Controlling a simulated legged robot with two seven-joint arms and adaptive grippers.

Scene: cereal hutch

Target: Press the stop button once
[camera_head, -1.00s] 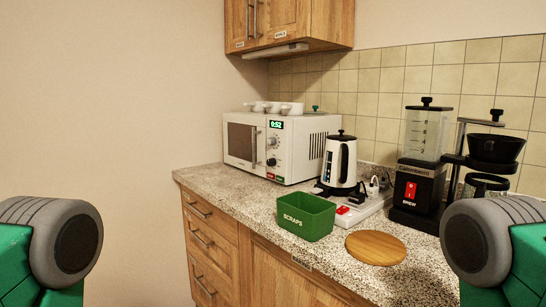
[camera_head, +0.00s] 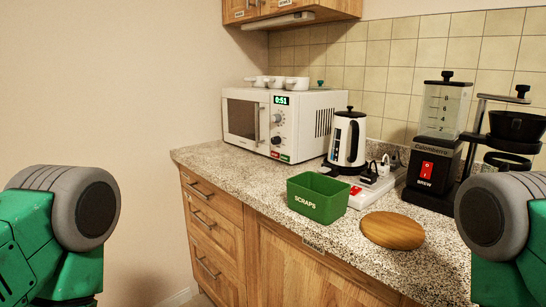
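The white microwave (camera_head: 258,121) stands at the back left of the counter, door shut. Its display (camera_head: 281,100) reads 0:51 in green. Below the display are two dark knobs, and at the bottom of the panel sit a small red button (camera_head: 275,154) and a green one (camera_head: 285,158); their labels are too small to read. Green and grey parts of my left arm show at the lower left and of my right arm at the lower right, both well apart from the microwave. The fingers of both grippers are out of view.
A green scraps bin (camera_head: 317,198) and a round wooden board (camera_head: 392,230) lie near the counter's front edge. A kettle (camera_head: 347,139), a power strip (camera_head: 352,191) with plugs and a coffee machine (camera_head: 430,165) stand to the right. Small white cups (camera_head: 276,82) sit on the microwave.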

